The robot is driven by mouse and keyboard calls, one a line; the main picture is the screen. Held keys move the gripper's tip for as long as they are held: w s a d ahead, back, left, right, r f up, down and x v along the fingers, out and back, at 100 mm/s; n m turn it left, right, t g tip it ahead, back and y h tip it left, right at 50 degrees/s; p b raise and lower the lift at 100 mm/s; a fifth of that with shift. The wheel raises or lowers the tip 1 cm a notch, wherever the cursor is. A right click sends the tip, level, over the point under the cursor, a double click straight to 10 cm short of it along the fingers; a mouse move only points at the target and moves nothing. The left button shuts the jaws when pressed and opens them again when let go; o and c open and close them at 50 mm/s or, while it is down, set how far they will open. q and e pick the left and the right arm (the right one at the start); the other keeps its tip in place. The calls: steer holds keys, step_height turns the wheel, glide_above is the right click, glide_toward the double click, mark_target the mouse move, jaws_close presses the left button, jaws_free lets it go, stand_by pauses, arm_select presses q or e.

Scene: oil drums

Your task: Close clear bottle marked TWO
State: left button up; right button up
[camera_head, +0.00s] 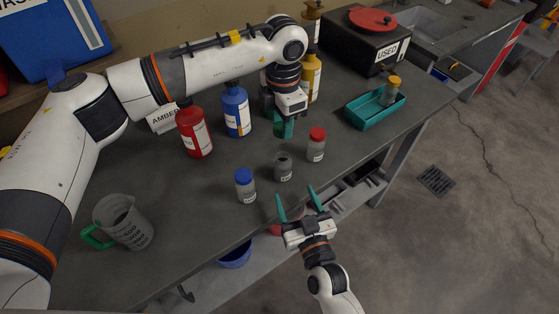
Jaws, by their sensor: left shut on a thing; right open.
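Three small clear bottles stand upright near the front edge of the bench: a blue-capped one (246,188), an open one without a cap (283,167) in the middle, and a red-capped one (316,146). Their labels are too small to read, so I cannot tell which is marked TWO. My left gripper (284,130) points down, behind and above the open bottle, apart from it. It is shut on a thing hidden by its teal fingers. My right gripper (298,197) is open and empty, in front of the open bottle near the bench edge.
A red bottle (195,133), a blue bottle (237,110) and a yellow bottle (311,77) stand behind. A teal tray (362,117) holds a yellow-capped bottle (391,91). A black USED box (350,45) is farther back. A measuring jug (130,228) stands front left.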

arm_select(q)
steer(key=shift+s+d+r, duration=0.1)
steer(key=shift+s+r, duration=0.1)
steer(key=shift+s, duration=0.2)
arm_select(e)
steer(key=shift+s+d+r, duration=0.1)
steer(key=shift+s+d, duration=0.05)
steer(key=shift+s, duration=0.2)
arm_select(q)
steer(key=shift+s+d+r, duration=0.1)
steer(key=shift+s, duration=0.1)
steer(key=shift+w, duration=0.25)
arm_select(e)
steer(key=x, duration=1.2)
steer(key=shift+c, duration=0.2)
jaws_close()
arm_select(q)
glide_above(283, 156)
steer(key=shift+f, duration=2.6)
steer(key=shift+f, duration=0.9)
steer(key=shift+f, duration=0.6)
